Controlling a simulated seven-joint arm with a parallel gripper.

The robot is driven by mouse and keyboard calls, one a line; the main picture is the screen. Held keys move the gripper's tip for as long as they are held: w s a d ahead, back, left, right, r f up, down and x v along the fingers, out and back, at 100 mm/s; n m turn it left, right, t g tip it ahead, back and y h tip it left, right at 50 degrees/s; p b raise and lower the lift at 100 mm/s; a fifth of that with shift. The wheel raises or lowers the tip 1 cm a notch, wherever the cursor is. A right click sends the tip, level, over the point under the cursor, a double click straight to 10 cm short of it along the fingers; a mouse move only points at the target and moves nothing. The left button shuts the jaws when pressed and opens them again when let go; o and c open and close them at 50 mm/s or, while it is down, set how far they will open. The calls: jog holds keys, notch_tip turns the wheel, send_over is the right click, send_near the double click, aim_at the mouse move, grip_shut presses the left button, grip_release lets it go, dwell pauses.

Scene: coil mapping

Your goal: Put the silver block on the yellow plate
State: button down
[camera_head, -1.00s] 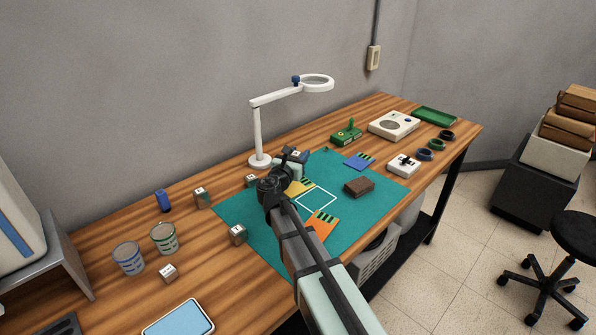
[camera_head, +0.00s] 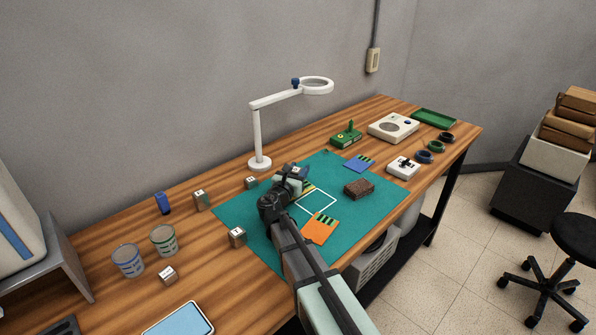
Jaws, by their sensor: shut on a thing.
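My gripper (camera_head: 296,176) is over the back part of the teal mat, shut on a small silver block (camera_head: 295,170), of which only a little shows between the dark fingers. The yellow plate (camera_head: 308,189) lies on the mat just below and beside the gripper. My gripper and wrist hide most of the plate, so I cannot tell whether the block touches it.
A white magnifier lamp (camera_head: 258,140) stands behind my gripper. Two cups (camera_head: 128,260), (camera_head: 164,240) stand at the left.

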jog(key=c, duration=0.6)
grip_release()
jog(key=shift+c, duration=0.2)
jog(key=shift+s+r, duration=0.1)
jog(key=shift+s, duration=0.15)
jog(key=shift+v, duration=3.55)
jog(key=shift+a, duration=0.1)
